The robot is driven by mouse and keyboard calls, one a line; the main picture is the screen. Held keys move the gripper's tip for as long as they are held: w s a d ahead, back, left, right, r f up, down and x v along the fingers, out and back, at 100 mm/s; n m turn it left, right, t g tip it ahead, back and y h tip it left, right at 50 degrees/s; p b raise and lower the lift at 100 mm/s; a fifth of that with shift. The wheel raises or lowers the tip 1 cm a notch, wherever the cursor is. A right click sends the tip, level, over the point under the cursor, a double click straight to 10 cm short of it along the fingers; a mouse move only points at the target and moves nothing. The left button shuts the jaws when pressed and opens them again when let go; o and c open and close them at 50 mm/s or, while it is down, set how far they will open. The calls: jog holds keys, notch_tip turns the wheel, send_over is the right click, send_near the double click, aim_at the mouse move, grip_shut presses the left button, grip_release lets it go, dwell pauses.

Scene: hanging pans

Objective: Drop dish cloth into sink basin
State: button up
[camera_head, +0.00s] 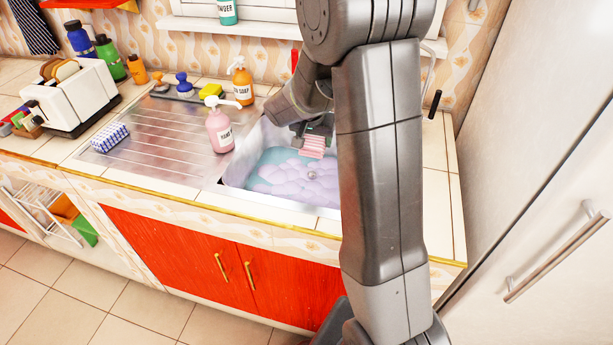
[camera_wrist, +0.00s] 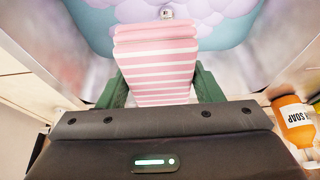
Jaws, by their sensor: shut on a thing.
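A pink-and-white striped dish cloth (camera_wrist: 155,65) is folded and held between the green fingers of my gripper (camera_wrist: 160,88) in the wrist view. In the head view the cloth (camera_head: 313,147) hangs from my gripper (camera_head: 316,132) over the sink basin (camera_head: 236,181). The basin holds blue water with pale purple foam (camera_head: 290,180). In the wrist view the foam (camera_wrist: 215,10) lies beyond the cloth, with a gap between them. My arm hides the right part of the basin in the head view.
A pink soap bottle (camera_head: 219,130) stands at the basin's left edge, with an orange soap bottle (camera_head: 242,85) behind it. A blue-and-white patterned cloth or sponge (camera_head: 110,137) lies on the drainboard (camera_head: 165,125). A toaster (camera_head: 75,98) stands farther left.

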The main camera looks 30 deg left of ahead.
jog(key=o, duration=1.1)
jog(key=shift+c, duration=0.2)
jog(key=shift+r, duration=0.1)
jog(key=v, duration=1.3)
jog(key=shift+s+r+b, duration=0.25)
jog(key=shift+r+b, duration=0.05)
jog(key=shift+f, duration=0.1)
